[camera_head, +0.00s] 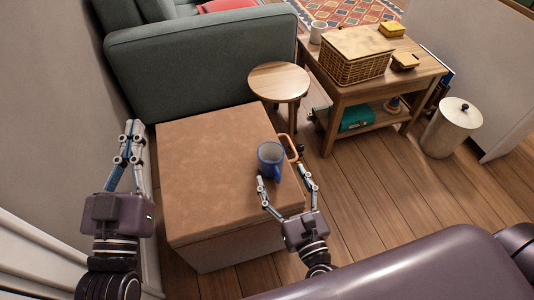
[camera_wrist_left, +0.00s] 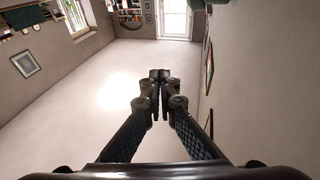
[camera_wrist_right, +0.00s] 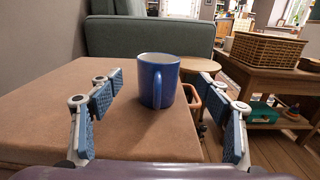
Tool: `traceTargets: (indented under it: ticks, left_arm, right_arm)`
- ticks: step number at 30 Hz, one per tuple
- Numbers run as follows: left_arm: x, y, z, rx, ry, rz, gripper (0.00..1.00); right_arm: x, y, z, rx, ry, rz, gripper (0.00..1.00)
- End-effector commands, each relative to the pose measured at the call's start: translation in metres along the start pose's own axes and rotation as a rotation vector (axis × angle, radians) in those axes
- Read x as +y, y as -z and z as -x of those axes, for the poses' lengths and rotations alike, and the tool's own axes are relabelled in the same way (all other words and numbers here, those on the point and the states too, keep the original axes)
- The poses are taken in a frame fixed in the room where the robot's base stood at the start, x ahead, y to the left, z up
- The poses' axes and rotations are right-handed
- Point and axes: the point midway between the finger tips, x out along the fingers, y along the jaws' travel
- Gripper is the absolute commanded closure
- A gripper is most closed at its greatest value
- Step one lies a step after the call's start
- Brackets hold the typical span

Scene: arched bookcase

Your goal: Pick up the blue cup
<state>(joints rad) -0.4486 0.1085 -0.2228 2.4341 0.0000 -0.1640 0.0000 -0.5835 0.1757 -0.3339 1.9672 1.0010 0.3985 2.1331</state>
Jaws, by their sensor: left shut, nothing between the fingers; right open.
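The blue cup (camera_head: 270,158) stands upright on the brown box-shaped ottoman (camera_head: 205,190), near its right edge. In the right wrist view the blue cup (camera_wrist_right: 158,80) is straight ahead, with its handle toward me. My right gripper (camera_head: 286,183) is open, and its fingers point at the cup from the near side. In the right wrist view the fingers (camera_wrist_right: 160,100) are spread to the cup's left and right, with the cup beyond them, apart from both. My left gripper (camera_head: 134,130) is shut and empty, raised at the left by the wall; its closed fingers show in the left wrist view (camera_wrist_left: 160,80).
An orange handle-like loop (camera_head: 289,147) is just right of the cup. A round wooden stool (camera_head: 278,80) and green sofa (camera_head: 200,55) stand behind. A wooden table (camera_head: 385,80) carries a wicker basket (camera_head: 352,65). A lidded bin (camera_head: 452,125) is at right. The ottoman's left part is clear.

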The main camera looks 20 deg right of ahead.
Motion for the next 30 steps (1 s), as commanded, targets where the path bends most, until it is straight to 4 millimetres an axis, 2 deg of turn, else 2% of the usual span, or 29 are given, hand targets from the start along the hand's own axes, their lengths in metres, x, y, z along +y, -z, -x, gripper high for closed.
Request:
traceTargets:
  ticks: [14, 18, 26, 30]
  left_arm:
    - [-0.001, -0.008, 0.001, -0.040, 0.002, -0.001, 1.00]
    - [-0.001, -0.006, 0.001, -0.028, 0.002, -0.001, 1.00]
    - [-0.001, -0.005, 0.001, -0.024, 0.002, -0.001, 1.00]
    - [-0.001, -0.005, 0.001, -0.024, 0.002, -0.001, 1.00]
  right_arm:
    - [0.003, -0.011, -0.058, -0.003, 0.004, -0.005, 0.29]
    - [0.002, -0.009, -0.073, 0.000, 0.002, -0.001, 0.29]
    - [0.002, -0.009, -0.076, 0.001, 0.001, 0.001, 0.29]
    - [0.002, -0.009, -0.076, 0.001, 0.001, 0.001, 0.42]
